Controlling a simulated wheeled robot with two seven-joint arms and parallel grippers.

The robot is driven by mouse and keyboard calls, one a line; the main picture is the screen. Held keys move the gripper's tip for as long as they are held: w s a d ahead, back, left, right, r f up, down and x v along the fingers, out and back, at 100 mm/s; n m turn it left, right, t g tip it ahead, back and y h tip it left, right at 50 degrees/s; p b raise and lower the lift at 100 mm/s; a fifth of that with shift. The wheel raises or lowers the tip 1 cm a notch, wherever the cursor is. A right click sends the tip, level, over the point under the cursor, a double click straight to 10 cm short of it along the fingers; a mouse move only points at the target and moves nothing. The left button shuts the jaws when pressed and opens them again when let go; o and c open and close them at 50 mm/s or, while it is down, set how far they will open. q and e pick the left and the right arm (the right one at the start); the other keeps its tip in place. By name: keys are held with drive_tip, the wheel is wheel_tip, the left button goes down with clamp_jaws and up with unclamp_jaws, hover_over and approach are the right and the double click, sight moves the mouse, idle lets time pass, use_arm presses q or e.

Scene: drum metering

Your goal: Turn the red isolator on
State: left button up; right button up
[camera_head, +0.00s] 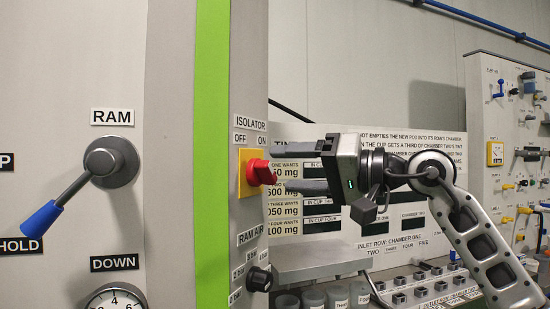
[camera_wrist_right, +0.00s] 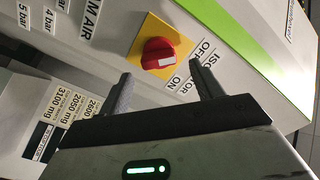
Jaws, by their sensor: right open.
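The red isolator knob (camera_head: 260,173) sits on a yellow plate (camera_head: 244,188) on the side face of the grey cabinet, below the ISOLATOR, OFF and ON labels (camera_head: 250,132). My right gripper (camera_head: 277,168) is open, coming in from the right, with its fingers pointing at the knob. In the wrist view the red knob (camera_wrist_right: 158,54), with a white mark, lies just beyond and between the two fingertips (camera_wrist_right: 160,74). The jaws hold nothing, and I see no clear contact. I cannot tell which label the mark points to. My left gripper is not in view.
A RAM lever (camera_head: 72,190) with a blue grip is on the cabinet front at left. A black RAM AIR knob (camera_head: 259,279) sits below the isolator. A tint chart board (camera_head: 430,150) stands behind my gripper. A panel with several valves (camera_head: 505,150) is at right.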

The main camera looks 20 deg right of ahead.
sight(274, 170)
drive_tip(key=x, duration=0.3)
drive_tip(key=shift+w+a+p, duration=0.25)
drive_tip(key=shift+p, duration=0.15)
drive_tip(key=c, duration=1)
